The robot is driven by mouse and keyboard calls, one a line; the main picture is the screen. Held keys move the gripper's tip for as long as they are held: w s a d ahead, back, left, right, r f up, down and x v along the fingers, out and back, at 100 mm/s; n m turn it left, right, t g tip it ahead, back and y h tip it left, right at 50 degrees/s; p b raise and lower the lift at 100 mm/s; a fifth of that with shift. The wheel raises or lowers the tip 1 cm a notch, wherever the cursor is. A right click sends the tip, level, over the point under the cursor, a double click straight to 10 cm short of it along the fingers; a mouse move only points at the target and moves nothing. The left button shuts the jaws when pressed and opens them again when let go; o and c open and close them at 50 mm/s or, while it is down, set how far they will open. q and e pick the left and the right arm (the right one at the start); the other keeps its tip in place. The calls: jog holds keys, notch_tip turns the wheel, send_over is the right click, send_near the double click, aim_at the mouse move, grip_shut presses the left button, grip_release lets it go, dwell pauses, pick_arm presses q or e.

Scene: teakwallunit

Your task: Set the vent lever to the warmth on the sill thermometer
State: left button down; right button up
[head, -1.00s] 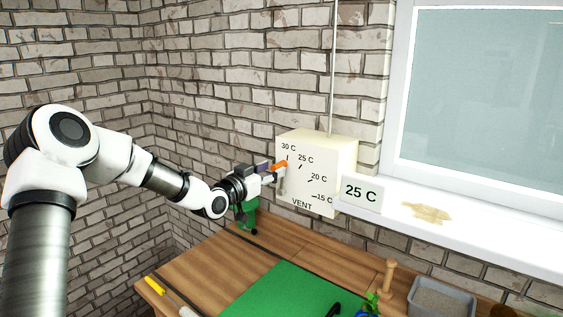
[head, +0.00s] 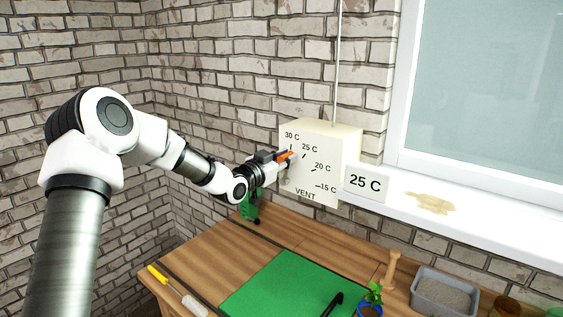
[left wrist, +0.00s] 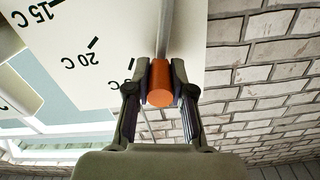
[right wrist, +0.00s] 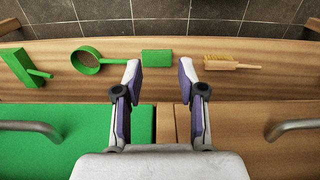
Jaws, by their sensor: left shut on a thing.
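The vent box (head: 318,187) is cream, fixed to the brick wall, with marks 30 C, 25 C, 20 C and 15 C. Its lever has a metal rod (left wrist: 164,30) and an orange knob (head: 284,156). In the head view the knob appears near the 30 C mark, left of 25 C. My left gripper (head: 279,158) is shut on the knob, which shows between its fingers in the left wrist view (left wrist: 160,88). The sill thermometer (head: 365,183) is a white plate reading 25 C. My right gripper (right wrist: 161,75) is open and empty, seen only in its wrist view.
The wooden bench below carries a green mat (head: 275,287), a yellow-handled tool (head: 158,274), a wooden peg (head: 391,268), a grey tray (head: 416,296) and a small blue-potted plant (head: 370,309). A brush (right wrist: 230,62) and green tools lie beyond my right gripper.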

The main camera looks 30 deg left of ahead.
pick_arm(q)
jog(key=d+m+b, duration=0.1)
jog(key=d+f+m+b, duration=0.1)
jog(key=shift+s+d+f+b, duration=0.1)
jog(key=shift+f+b, duration=0.15)
jog(key=shift+b, duration=0.05)
jog(key=shift+d, duration=0.25)
jog(key=shift+r, duration=0.15)
pick_arm(e)
notch_tip(320, 180, down, 4)
jog(key=shift+f, duration=0.15)
pick_arm(q)
jog(key=c, duration=1)
grip_release()
jog(key=s, duration=1.2)
jog(key=shift+a, duration=0.4)
